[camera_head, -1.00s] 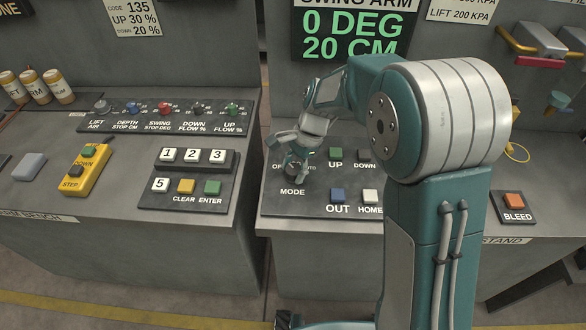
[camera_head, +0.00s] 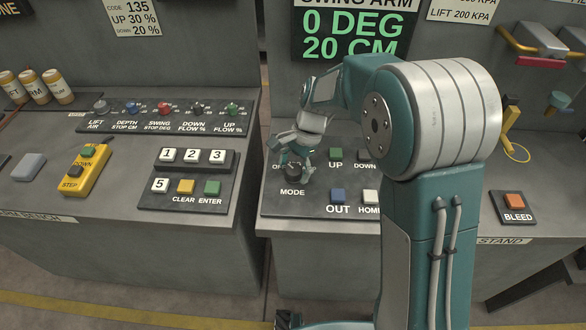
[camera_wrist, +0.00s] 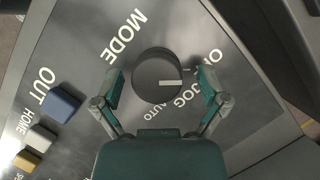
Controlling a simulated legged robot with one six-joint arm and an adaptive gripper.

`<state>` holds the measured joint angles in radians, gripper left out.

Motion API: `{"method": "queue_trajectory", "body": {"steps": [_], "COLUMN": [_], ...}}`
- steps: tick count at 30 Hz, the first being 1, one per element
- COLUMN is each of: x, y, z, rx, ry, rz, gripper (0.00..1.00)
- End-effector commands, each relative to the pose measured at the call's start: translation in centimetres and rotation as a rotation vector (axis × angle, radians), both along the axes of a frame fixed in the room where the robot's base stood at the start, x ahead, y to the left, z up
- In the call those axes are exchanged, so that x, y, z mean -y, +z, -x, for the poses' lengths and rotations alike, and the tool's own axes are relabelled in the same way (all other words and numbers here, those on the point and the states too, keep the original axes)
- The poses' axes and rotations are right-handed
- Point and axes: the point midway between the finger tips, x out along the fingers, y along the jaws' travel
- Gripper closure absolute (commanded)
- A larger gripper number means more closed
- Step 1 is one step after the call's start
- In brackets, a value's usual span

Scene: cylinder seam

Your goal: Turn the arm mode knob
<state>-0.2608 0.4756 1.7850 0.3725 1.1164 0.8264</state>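The mode knob (camera_head: 292,171) is a round dark knob on the dark panel, above the MODE label in the head view. In the wrist view the knob (camera_wrist: 157,76) has a white mark pointing right, roughly toward the JOG label (camera_wrist: 190,93). AUTO and a partly covered label beginning with O are beside it. My gripper (camera_wrist: 160,82) is open, with one finger on each side of the knob and visible gaps between. In the head view my gripper (camera_head: 295,150) is just above the knob and partly covers the labels.
The same panel has a green UP button (camera_head: 336,154), a DOWN button (camera_head: 365,154), a blue OUT button (camera_head: 338,195) and a white HOME button (camera_head: 370,196). A keypad (camera_head: 187,180) stands on the bench to the left. A display (camera_head: 352,33) reads 0 DEG, 20 CM.

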Motion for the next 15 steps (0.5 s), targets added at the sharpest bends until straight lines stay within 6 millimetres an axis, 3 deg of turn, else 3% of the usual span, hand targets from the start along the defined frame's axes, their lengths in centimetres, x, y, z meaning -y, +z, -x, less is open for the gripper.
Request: {"method": "queue_trajectory", "body": {"steps": [10,15], "x": [0.1,0.5], "y": [0.2,2.0], "z": [0.0,-0.6], "rx": [-0.001,0.003], "ry": [0.000,-0.002], "rz": [-0.001,-0.003], "gripper": [0.02,0.02]}}
